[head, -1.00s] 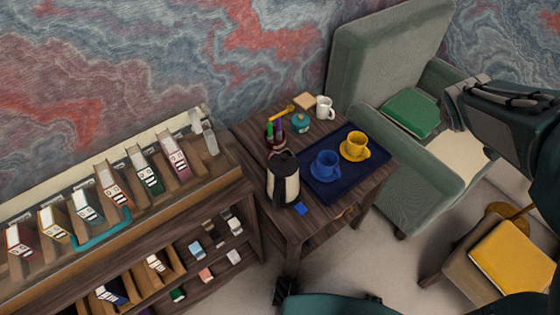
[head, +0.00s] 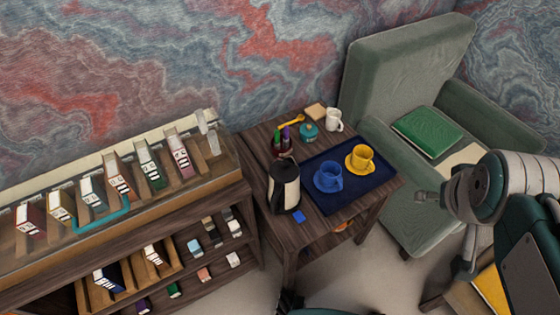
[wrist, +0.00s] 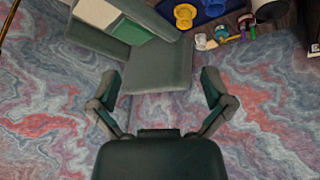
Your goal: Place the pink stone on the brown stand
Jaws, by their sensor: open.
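I cannot make out the pink stone for certain; a small pinkish block (head: 203,274) sits on the lower shelf in the head view. A small tan-brown square piece (head: 316,110) stands at the back of the side table, and I cannot tell whether it is the brown stand. My gripper (wrist: 161,78) is open and empty in the wrist view, its two fingers spread wide. It points toward the green armchair. In the head view my arm is at the right, in front of the armchair and apart from the side table.
The side table bears a blue tray (head: 325,203) with a blue cup (head: 327,178) and a yellow cup (head: 360,160), a kettle (head: 286,188) and a white mug (head: 333,120). A slanted book rack (head: 225,165) stands left.

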